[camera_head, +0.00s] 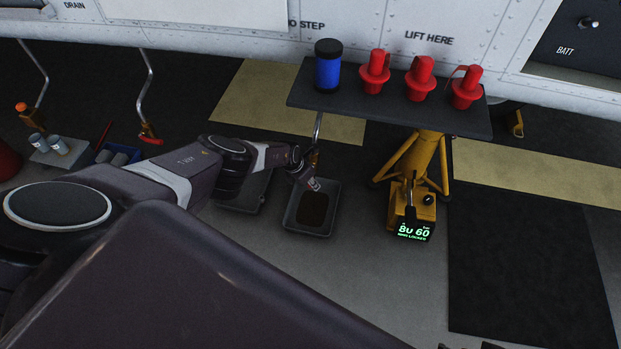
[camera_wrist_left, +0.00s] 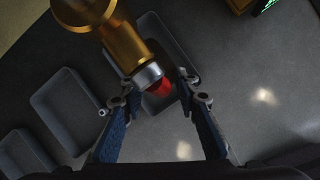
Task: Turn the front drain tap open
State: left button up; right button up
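A brass drain tap (camera_wrist_left: 115,35) with a silver collar and a red end (camera_wrist_left: 160,87) fills the upper part of the left wrist view. In the head view its thin pipe (camera_head: 318,127) hangs from the aircraft belly, and the tap is mostly hidden by my gripper. My left gripper (camera_wrist_left: 157,85) has its fingers apart, one on each side of the collar and red end; I cannot tell whether either touches. It also shows in the head view (camera_head: 314,184), above a dark tray. Small dark shapes at the bottom edge of the head view may be my right gripper.
A drain tray (camera_head: 291,215) lies below the gripper. A yellow jack (camera_head: 420,165) with a lit display stands to the right. A shelf (camera_head: 440,118) above holds a blue canister (camera_head: 328,68) and three red plugs (camera_head: 421,80). Two more drain pipes (camera_head: 147,90) hang left.

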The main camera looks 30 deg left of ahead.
pick_arm(q)
jog(key=shift+d, duration=0.1)
jog(key=shift+w+r, duration=0.15)
jog(key=shift+r, duration=0.7)
jog(key=s+v, duration=0.1)
jog(key=v, duration=0.9)
dwell(0.5)
